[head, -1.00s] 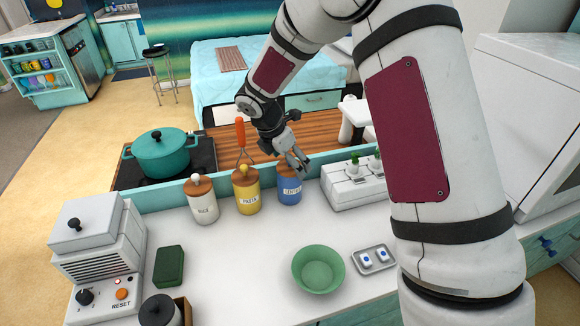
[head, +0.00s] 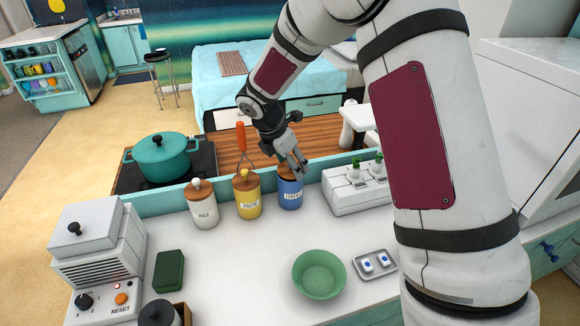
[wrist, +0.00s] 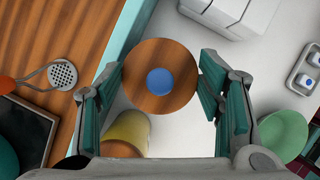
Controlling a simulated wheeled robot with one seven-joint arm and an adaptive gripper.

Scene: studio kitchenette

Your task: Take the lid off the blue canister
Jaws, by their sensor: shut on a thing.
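The blue canister (head: 290,196) stands upright on the white counter, at the right end of a row of three. Its round wooden lid (wrist: 150,92) with a blue knob shows from above in the wrist view, and its brown edge shows under my fingers in the head view. My gripper (wrist: 160,72) is over the canister, with one finger on each side of the lid, shut on it. The lid appears to be at the canister's top; I cannot tell whether there is a gap. The lid hides the canister body in the wrist view.
The yellow pasta canister (head: 248,200) stands close on the left, then the white canister (head: 204,208). A white appliance (head: 356,196) stands close on the right. A green bowl (head: 319,274) and a small tray (head: 357,270) are in front. The counter between is clear.

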